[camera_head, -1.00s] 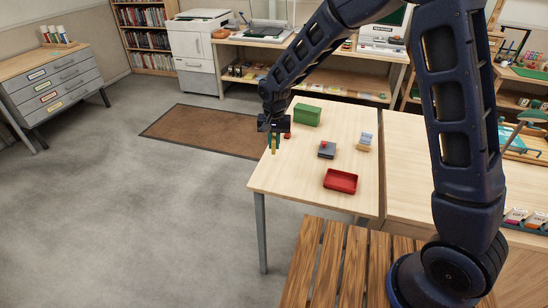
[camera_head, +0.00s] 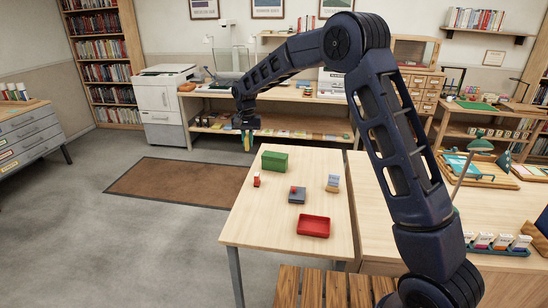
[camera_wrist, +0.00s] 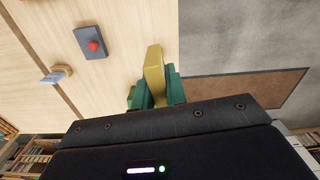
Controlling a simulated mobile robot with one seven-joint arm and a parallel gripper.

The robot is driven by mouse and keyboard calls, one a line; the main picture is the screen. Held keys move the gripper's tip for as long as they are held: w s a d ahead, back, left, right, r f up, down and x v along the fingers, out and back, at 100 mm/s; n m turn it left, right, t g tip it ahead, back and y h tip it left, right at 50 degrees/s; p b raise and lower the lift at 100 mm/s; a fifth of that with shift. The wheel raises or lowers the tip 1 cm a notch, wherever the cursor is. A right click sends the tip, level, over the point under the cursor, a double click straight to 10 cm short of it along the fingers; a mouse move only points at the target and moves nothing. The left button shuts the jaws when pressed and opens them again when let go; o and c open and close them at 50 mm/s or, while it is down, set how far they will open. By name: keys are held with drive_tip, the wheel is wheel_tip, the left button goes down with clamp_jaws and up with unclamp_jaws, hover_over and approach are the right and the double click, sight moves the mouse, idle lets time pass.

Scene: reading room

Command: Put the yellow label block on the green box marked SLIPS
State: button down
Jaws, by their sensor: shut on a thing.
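My gripper (camera_head: 248,142) is raised in the air, to the upper left of the green box (camera_head: 274,160) in the head view. Its green fingers (camera_wrist: 157,92) are shut on the yellow label block (camera_wrist: 154,68), which sticks out past the fingertips in the wrist view. In the head view the block is too small and dark to make out well. The green box stands at the far left end of the light wooden table (camera_head: 268,222); its marking cannot be read. No block can be seen on top of it.
Open floor and a brown mat (camera_head: 175,185) lie to the left.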

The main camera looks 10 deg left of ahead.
drive_tip(key=w+d+r, duration=0.2)
drive_tip(key=w, duration=1)
wheel_tip(320, 180, up, 2)
drive_tip(key=m, duration=0.1)
hover_over(275, 155)
wheel_tip(275, 155, down, 20)
drive_tip(key=shift+r, duration=0.15)
drive_tip(key=c, duration=1.5)
unclamp_jaws()
drive_tip(key=shift+o, duration=0.3)
